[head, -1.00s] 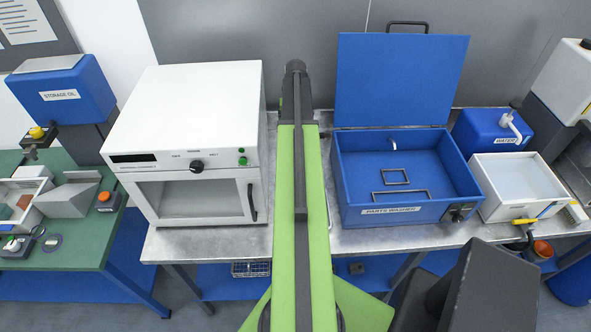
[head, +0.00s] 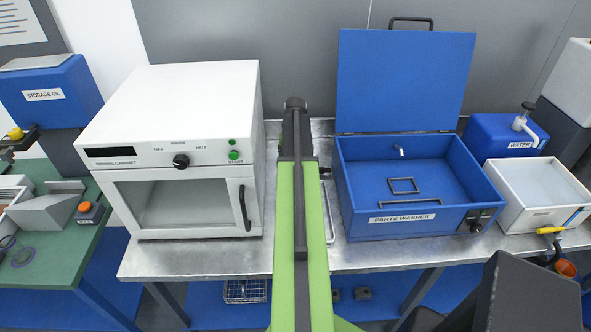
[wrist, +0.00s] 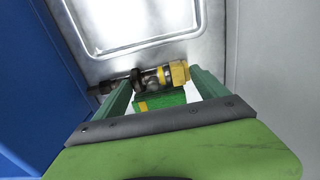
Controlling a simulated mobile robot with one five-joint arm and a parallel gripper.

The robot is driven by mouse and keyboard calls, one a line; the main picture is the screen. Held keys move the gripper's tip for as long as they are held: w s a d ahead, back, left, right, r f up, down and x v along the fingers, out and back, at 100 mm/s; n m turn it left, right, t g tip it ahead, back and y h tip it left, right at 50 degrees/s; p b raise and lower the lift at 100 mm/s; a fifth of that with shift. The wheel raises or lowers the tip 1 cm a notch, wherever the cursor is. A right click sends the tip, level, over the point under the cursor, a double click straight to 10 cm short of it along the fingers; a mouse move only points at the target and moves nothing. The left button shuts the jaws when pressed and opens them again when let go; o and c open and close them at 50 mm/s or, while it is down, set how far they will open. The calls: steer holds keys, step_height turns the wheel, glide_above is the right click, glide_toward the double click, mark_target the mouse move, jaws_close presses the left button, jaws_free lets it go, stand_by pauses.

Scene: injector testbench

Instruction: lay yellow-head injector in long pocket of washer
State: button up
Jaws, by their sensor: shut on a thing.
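The blue parts washer (head: 357,222) stands on the bench with its lid (head: 405,80) open. On its floor are a small dark square outline (head: 403,186) and a longer dark outline (head: 408,200), partly hidden by the front wall; I cannot tell for certain which is the long pocket. In the wrist view my gripper (wrist: 160,84) is shut on the yellow-head injector (wrist: 152,78). The injector lies crosswise, its yellow head at the right and dark tip at the left.
The white thermal cabinet (head: 190,110) stands left of my arm, close to it. A white basin (head: 540,190) and a blue water container (head: 500,137) stand right of the washer. A narrow strip of metal bench (head: 335,256) is bare in front.

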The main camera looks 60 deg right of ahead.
steer(key=o, duration=1.8)
